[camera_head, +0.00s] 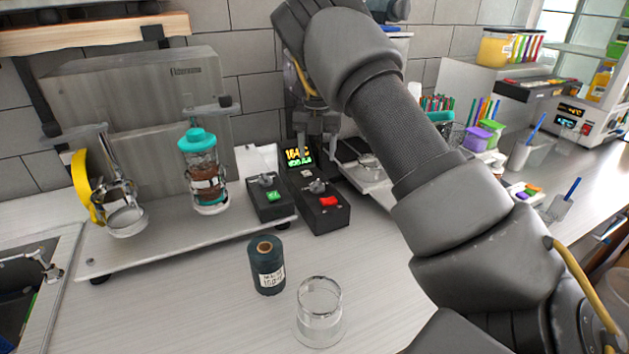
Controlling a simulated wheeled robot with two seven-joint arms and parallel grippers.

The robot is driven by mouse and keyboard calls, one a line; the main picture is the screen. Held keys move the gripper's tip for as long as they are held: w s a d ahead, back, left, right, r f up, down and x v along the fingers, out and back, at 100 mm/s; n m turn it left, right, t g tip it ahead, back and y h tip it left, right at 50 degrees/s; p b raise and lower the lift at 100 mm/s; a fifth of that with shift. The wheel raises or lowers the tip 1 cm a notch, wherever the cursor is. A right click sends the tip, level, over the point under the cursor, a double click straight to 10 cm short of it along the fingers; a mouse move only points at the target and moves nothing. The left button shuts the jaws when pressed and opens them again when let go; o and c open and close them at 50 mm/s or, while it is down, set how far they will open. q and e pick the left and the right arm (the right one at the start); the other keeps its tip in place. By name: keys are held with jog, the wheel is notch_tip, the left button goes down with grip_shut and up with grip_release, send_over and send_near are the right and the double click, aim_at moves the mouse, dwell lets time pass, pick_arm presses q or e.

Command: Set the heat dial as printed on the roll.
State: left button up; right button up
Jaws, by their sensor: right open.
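The roll (264,268) is a dark teal spool standing upright on the counter. Its white label carries print too small to read surely. Behind it is a black control box (325,216) with a grey dial (317,187), a red switch (329,201) and a lit display (298,157). The display's yellow digits seem to start with 18; the rest is unclear. My right gripper (316,141) is open, pointing down above and behind the dial, apparently not touching it. My arm hides part of the area behind. My left gripper is not in view.
A second black box with a green switch (273,196) stands just left. A clear glass (319,307) stands in front of the boxes. A jar with a teal lid (203,172) is on the machine at left.

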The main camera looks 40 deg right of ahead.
aim_at(318, 183)
notch_tip(318, 183, down, 10)
jog(key=shift+r+p, duration=0.15)
jog(key=shift+p, duration=0.8)
jog(key=c, duration=1)
jog(key=n, duration=0.3)
jog(key=shift+d, duration=0.1)
jog(key=shift+s+n+b, duration=0.1)
jog(key=shift+n+b, duration=0.3)
jog(key=shift+n, duration=1.4)
jog(key=shift+r, duration=0.1)
